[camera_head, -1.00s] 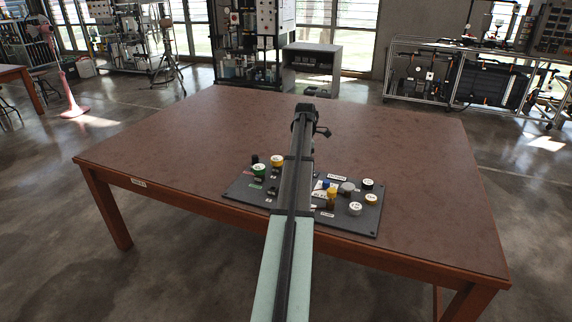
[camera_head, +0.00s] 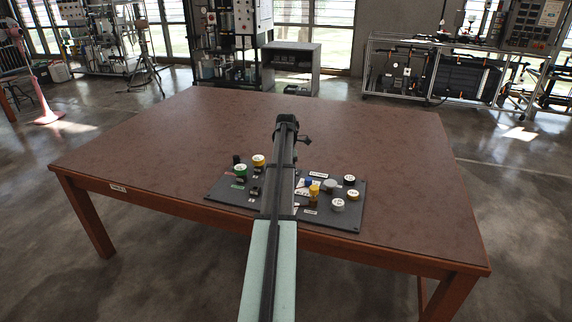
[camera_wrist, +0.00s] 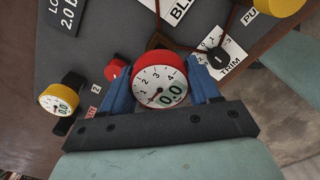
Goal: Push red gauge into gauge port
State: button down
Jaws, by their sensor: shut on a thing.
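The red gauge (camera_wrist: 160,82), a round red-rimmed dial with a white face reading 0.0, sits between the two blue fingers of my gripper (camera_wrist: 158,76) in the wrist view. My gripper is shut on it, face toward the camera, over the dark panel (camera_wrist: 100,30). The gauge covers what lies behind it, so I cannot tell whether it touches the panel. I cannot make out the gauge port. In the head view my arm hides the gauge, and the dark panel (camera_head: 348,214) lies near the table's front edge.
Close by in the wrist view are a small red knob (camera_wrist: 115,69), a yellow-rimmed gauge (camera_wrist: 59,99) and a black knob (camera_wrist: 218,58) by the TRIM label. Green (camera_head: 240,171) and yellow (camera_head: 258,160) parts stand left of my arm. The far brown table (camera_head: 220,115) is clear.

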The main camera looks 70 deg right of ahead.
jog(key=shift+f, duration=1.35)
jog(key=shift+r, duration=0.15)
dwell(0.4)
jog(key=shift+f, duration=0.75)
jog(key=shift+f, duration=0.2)
jog(key=shift+c, duration=0.8)
grip_release()
jog(key=shift+r, duration=2.5)
jog(key=shift+r, duration=0.1)
